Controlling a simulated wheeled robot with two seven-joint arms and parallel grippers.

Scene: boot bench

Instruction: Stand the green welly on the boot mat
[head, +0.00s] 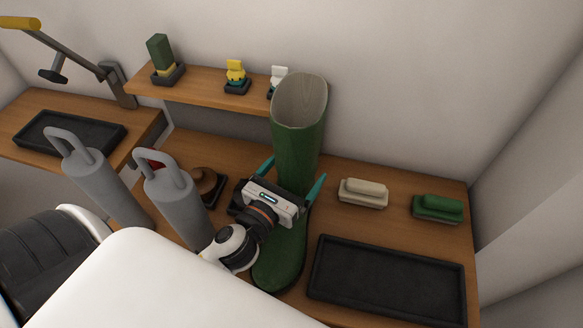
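The green welly (296,145) stands upright in the middle of the head view, its open top facing up and its foot toward the front. The black boot mat (390,280), an empty low-rimmed tray, lies right of the welly's foot. My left gripper (294,178) is at the welly's shaft, one teal finger on each side. Both fingers look close to the shaft, but whether they press on it is unclear. The gripper and wrist hide part of the lower shaft. I cannot tell whether the sole touches the bench. My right gripper is out of view.
Two grey cylinders with loop handles (180,205) stand left of my gripper. A brown rounded object (204,184) sits behind. A cream brush (363,193) and green brush (437,208) lie behind the mat. A wooden shelf (205,90) holds small items; another black tray (70,133) is left.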

